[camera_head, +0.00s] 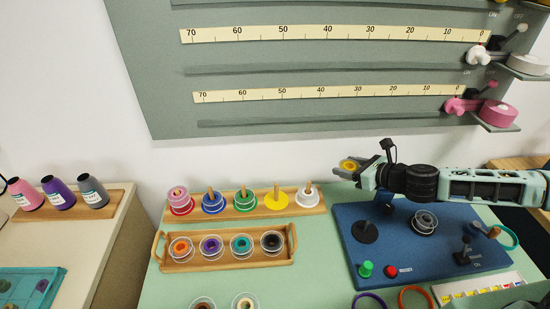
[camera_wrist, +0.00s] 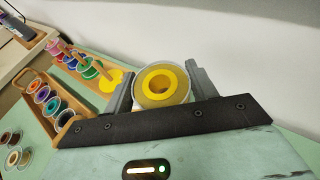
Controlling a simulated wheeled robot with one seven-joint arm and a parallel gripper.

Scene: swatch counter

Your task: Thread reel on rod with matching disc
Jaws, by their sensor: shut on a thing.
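My gripper (camera_head: 358,166) is shut on a yellow reel (camera_head: 348,165), held in the air to the right of the wooden rod rack (camera_head: 242,213). In the wrist view the yellow reel (camera_wrist: 162,84) sits between the two grey fingers. The rack has rods with coloured discs at their bases. The rod with the yellow disc (camera_head: 276,203) is bare. The red-disc rod carries a pink reel (camera_head: 178,194). The blue-disc (camera_head: 213,202), green-disc (camera_head: 244,201) and white-disc rods (camera_head: 308,195) also show; the blue, green and white ones appear to carry reels.
A wooden tray (camera_head: 215,264) with several reels stands in front of the rack. A blue panel (camera_head: 350,235) with a grey reel, knobs and buttons lies at right. Two loose reels lie at the front. A green board with rulers hangs above. Thread cones stand at left.

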